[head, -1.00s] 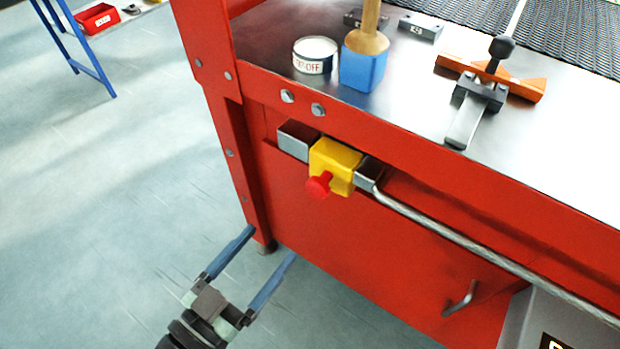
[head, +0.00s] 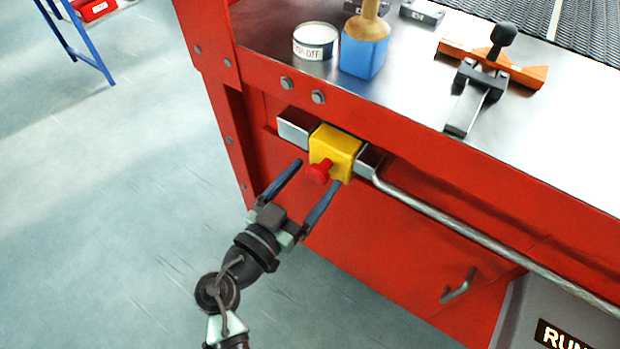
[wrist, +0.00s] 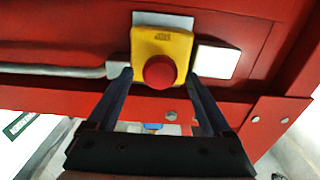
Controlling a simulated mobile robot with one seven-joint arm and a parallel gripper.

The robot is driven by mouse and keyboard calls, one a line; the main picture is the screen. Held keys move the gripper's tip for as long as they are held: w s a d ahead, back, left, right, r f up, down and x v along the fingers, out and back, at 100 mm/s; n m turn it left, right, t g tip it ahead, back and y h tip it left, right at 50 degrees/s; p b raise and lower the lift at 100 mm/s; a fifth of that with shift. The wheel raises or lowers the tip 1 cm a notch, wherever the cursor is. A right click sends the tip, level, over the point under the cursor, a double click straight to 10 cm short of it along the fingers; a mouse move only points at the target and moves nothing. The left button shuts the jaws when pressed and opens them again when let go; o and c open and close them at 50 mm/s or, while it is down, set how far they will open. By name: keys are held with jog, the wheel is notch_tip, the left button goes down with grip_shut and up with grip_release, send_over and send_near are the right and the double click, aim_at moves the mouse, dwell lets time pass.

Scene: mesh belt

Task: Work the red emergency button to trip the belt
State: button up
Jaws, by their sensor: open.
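The red emergency button (head: 319,172) is a mushroom head on a yellow box (head: 337,149), fixed to the front of the red bench below its top. The button also shows in the wrist view (wrist: 160,72), with the yellow box (wrist: 178,45) behind it. My gripper (head: 318,172) is open, its two blue fingers pointing at the box, one on either side of the button. In the wrist view the fingertips (wrist: 160,73) are also on either side of the button, with gaps between. I cannot tell how far the tips are from the box face.
A metal rail (head: 470,238) runs right from the box along the bench front. A small handle (head: 459,287) is lower down. On the bench top stand a tin (head: 315,45), a blue block (head: 362,55) and a black lever clamp (head: 484,75).

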jog(key=shift+c, duration=0.3)
grip_shut()
dwell(0.3)
jog(key=shift+w+d+f+b, duration=0.25)
jog(key=shift+w+b, duration=0.15)
jog(key=shift+b, duration=0.55)
jog(key=shift+w+d+r, duration=0.1)
jog(key=shift+w+r, duration=0.05)
jog(key=shift+r, duration=0.25)
jog(key=shift+o, duration=0.3)
grip_release()
jog(key=shift+w+f, duration=0.1)
jog(key=shift+f, duration=0.05)
